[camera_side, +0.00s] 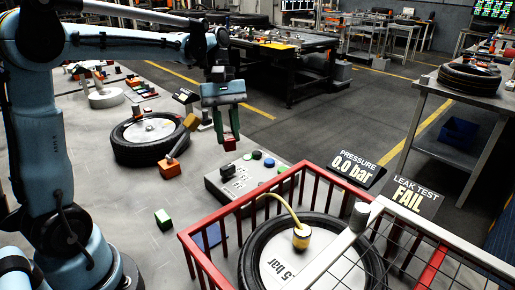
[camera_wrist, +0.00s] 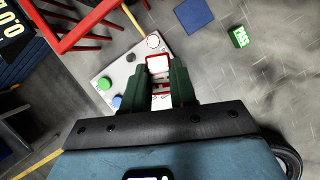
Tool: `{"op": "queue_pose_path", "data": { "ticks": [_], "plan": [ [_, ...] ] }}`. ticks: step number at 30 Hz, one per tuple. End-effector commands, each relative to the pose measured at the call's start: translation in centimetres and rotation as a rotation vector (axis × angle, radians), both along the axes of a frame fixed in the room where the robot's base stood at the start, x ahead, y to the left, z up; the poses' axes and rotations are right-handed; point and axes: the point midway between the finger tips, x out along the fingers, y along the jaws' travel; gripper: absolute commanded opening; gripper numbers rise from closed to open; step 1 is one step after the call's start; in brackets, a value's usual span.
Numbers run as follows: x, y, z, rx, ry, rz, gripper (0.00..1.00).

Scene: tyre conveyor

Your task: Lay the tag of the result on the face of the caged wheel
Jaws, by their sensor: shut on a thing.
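My gripper (camera_side: 224,136) is shut on a small red tag with a pale face (camera_wrist: 158,64), held between the green fingertips above the control box (camera_wrist: 127,60). The tag's red side also shows in the side view (camera_side: 230,145). The caged wheel (camera_side: 262,228) lies flat inside a red-railed cage (camera_side: 300,186), right of and nearer the side camera than my gripper. A yellow fitting with a hose (camera_side: 301,238) sits on its face. A green tag reading PASS (camera_wrist: 239,37) lies on the table; it also shows in the side view (camera_side: 163,220). The leak test display (camera_side: 407,194) reads FAIL.
The pressure display (camera_side: 354,168) reads 0.0 bar. A blue pad (camera_side: 211,237) lies beside the cage. Another tyre (camera_side: 150,155) and an orange block with a lever (camera_side: 169,169) stand left of my gripper. The cage rails and mesh (camera_side: 420,246) surround the wheel.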

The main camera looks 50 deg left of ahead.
Motion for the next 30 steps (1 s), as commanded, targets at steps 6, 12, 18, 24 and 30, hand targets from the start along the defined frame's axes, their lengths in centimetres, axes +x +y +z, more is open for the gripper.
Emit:
{"op": "queue_pose_path", "data": {
  "ticks": [6, 12, 18, 24, 30],
  "plan": [
    [1.4, -2.4, 1.8, 0.001, 0.001, 0.280, 0.00],
    [2.0, -3.5, 2.6, -0.003, 0.002, 0.404, 0.00],
    [2.1, -5.8, 1.7, -0.135, 0.031, 0.423, 0.00],
    [2.0, -10.2, 0.7, -0.300, 0.068, 0.410, 0.00],
    [1.9, -15.1, 0.7, -0.295, 0.068, 0.409, 0.00]
  ]
}}
